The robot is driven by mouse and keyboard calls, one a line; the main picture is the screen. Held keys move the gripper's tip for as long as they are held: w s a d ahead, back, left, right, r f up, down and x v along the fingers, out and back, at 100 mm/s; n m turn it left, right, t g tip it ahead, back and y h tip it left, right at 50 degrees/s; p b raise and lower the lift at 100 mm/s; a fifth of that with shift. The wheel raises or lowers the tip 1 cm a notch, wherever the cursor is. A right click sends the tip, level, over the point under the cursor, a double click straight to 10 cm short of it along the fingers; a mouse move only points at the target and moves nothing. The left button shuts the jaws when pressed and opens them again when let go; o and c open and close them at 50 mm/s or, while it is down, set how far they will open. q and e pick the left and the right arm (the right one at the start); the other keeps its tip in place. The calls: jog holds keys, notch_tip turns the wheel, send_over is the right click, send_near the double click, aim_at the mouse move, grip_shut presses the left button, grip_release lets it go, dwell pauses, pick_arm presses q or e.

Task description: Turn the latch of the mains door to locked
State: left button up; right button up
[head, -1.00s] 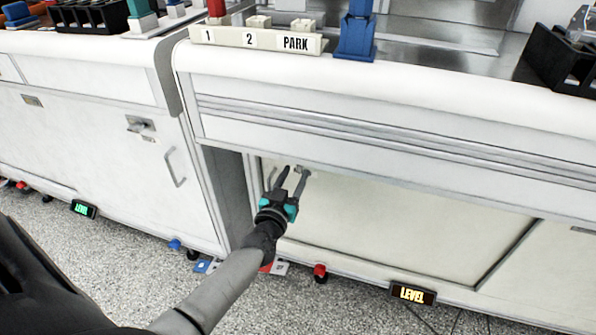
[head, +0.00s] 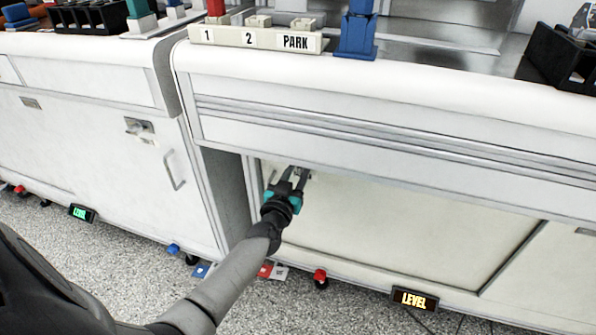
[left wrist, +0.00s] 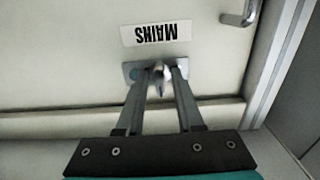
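The mains door (head: 400,225) is a pale cabinet panel under the bench edge. In the left wrist view the door's MAINS label (left wrist: 156,33) appears upside down. Beside it is the latch (left wrist: 157,78), a small metal lever on a grey plate (left wrist: 131,72). My left gripper (head: 294,172) is at the door's upper left corner. In the left wrist view its two fingers (left wrist: 160,72) are apart, one on each side of the latch lever, with small gaps visible. Finger contact with the plate cannot be told. In the head view the gripper mostly hides the latch. My right gripper is not in view.
A metal door handle (left wrist: 238,14) is near the latch. The bench overhang (head: 390,140) is just above my left gripper. A left cabinet (head: 90,150) has its own latch (head: 139,126) and handle (head: 174,170). A LEVEL sign (head: 414,299) is at the bottom.

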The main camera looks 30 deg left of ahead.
pick_arm(q)
grip_shut()
